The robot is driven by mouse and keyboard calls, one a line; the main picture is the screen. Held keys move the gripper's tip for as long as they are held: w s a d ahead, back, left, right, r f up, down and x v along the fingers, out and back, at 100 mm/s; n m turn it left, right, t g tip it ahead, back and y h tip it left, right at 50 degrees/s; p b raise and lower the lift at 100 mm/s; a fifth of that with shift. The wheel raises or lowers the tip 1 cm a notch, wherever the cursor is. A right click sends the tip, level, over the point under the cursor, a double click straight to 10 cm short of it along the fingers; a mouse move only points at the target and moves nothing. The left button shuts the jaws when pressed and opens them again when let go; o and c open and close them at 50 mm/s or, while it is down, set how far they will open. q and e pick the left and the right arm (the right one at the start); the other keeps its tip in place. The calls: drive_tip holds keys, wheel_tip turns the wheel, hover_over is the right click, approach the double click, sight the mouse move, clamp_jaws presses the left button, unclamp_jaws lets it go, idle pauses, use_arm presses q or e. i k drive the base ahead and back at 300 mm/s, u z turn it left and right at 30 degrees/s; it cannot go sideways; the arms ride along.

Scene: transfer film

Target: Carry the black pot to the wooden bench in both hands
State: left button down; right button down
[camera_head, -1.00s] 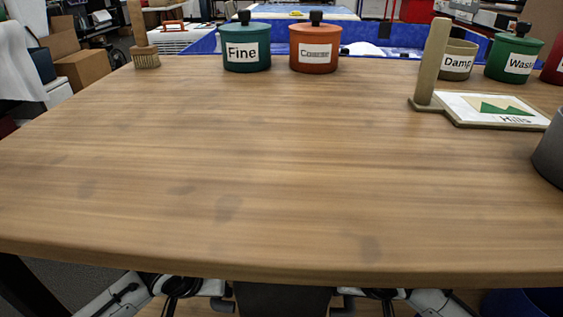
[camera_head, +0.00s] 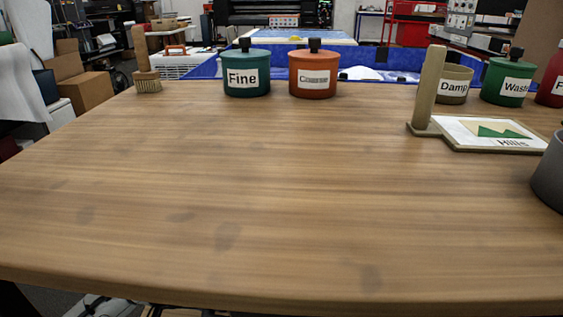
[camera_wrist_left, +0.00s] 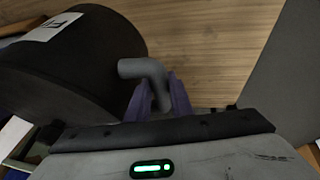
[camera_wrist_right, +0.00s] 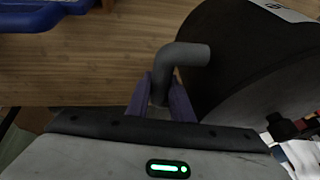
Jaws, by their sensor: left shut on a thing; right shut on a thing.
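The wooden bench (camera_head: 290,190) fills the head view, with a wide bare top. The black pot (camera_wrist_left: 70,75) shows in the left wrist view with a pale label on it. It also shows in the right wrist view (camera_wrist_right: 250,75). My left gripper (camera_wrist_left: 160,95) is shut on one grey bent handle (camera_wrist_left: 142,69). My right gripper (camera_wrist_right: 162,92) is shut on the other handle (camera_wrist_right: 180,57). The head view shows neither the pot nor the grippers, so the pot's height against the bench cannot be told.
A green pot (camera_head: 246,75) and an orange pot (camera_head: 313,75) stand at the bench's back edge, near a brush (camera_head: 147,75). At right are a framed picture (camera_head: 490,133), a wooden post (camera_head: 429,90) and a grey vessel (camera_head: 550,175). The bench's middle and front are clear.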

sight(341, 185)
drive_tip(key=u, duration=0.3)
drive_tip(key=k, duration=1.65)
drive_tip(key=z, duration=0.3)
